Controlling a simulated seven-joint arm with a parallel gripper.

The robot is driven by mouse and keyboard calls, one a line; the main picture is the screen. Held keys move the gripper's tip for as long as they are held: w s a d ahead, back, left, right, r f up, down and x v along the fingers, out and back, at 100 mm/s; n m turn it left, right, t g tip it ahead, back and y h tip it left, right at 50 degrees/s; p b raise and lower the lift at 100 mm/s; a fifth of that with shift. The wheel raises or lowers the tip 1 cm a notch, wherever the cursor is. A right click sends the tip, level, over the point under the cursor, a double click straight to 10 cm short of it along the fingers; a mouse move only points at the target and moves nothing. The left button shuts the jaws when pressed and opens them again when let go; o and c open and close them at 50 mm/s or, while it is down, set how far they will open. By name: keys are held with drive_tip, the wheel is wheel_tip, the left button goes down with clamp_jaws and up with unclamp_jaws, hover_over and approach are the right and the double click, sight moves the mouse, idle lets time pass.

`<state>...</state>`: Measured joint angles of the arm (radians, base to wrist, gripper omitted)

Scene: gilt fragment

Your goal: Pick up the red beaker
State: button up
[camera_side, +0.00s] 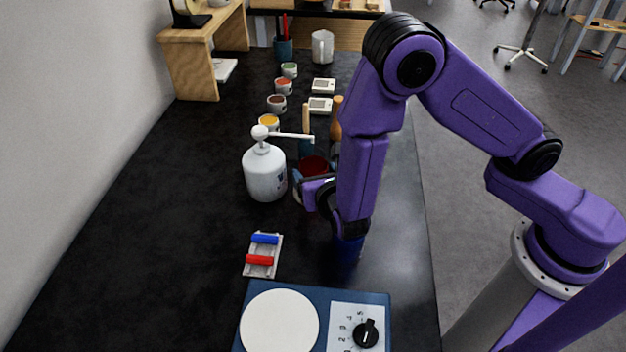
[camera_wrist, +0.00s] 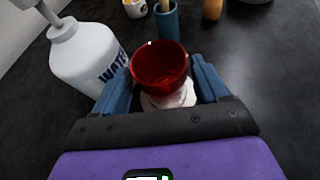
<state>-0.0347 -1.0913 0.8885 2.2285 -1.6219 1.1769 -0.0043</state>
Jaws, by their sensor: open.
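The red beaker (camera_wrist: 160,68) is upright between the two blue fingers of my gripper (camera_wrist: 163,92) in the wrist view. A pale band or base shows below its red upper part. The fingers stand on either side of it, with a gap visible on the right; contact on the left cannot be told. In the side view the beaker's red top (camera_side: 313,166) shows just beyond my gripper (camera_side: 305,188), which hides its lower part. My gripper is open.
A white water bottle (camera_side: 265,172) stands close left of the beaker, also in the wrist view (camera_wrist: 88,58). A blue cup (camera_wrist: 167,20) stands behind. A hotplate (camera_side: 280,322) and a small rack (camera_side: 262,255) are nearer. Several small paint cups (camera_side: 269,122) line the back. The left of the black table is clear.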

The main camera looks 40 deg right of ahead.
sight(310, 165)
drive_tip(key=shift+x, duration=2.4)
drive_tip(key=c, duration=0.9)
drive_tip(key=shift+o, duration=0.2)
drive_tip(key=shift+r, duration=0.2)
drive_tip(key=shift+r, duration=1.7)
drive_tip(key=shift+s+d+f, duration=0.1)
drive_tip(key=shift+s+d, duration=6.15)
drive_tip(key=shift+d, duration=0.05)
drive_tip(key=shift+s+d, duration=0.1)
drive_tip(key=shift+s, duration=0.05)
